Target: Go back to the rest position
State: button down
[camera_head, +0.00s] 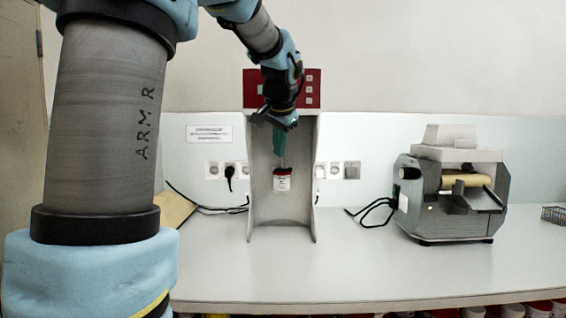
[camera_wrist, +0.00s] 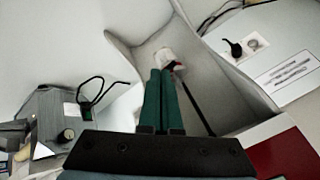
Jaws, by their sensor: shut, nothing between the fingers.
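My gripper (camera_head: 279,150) hangs from the arm in front of the cream mill (camera_head: 254,190), its green fingers pointing down. The fingers also show in the wrist view (camera_wrist: 160,85), close together with nothing between them. A small white jar (camera_head: 282,184) with a dark red top is inside the mill's open bay, just below the fingertips in the head view. It also shows in the wrist view (camera_wrist: 164,56), just past the fingertips and partly hidden by them. I cannot tell how the jar is supported or whether the fingertips touch it.
The mill has a red control panel (camera_head: 313,88) at its top and side walls around the bay. A grey roller machine (camera_head: 450,190) stands to the right, with a wire basket (camera_head: 554,214) at the far right. The front of the white counter (camera_head: 340,270) is clear.

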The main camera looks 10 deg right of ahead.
jog(key=shift+s+a+r, duration=0.3)
jog(key=shift+s+r, duration=0.15)
jog(key=shift+r, duration=0.25)
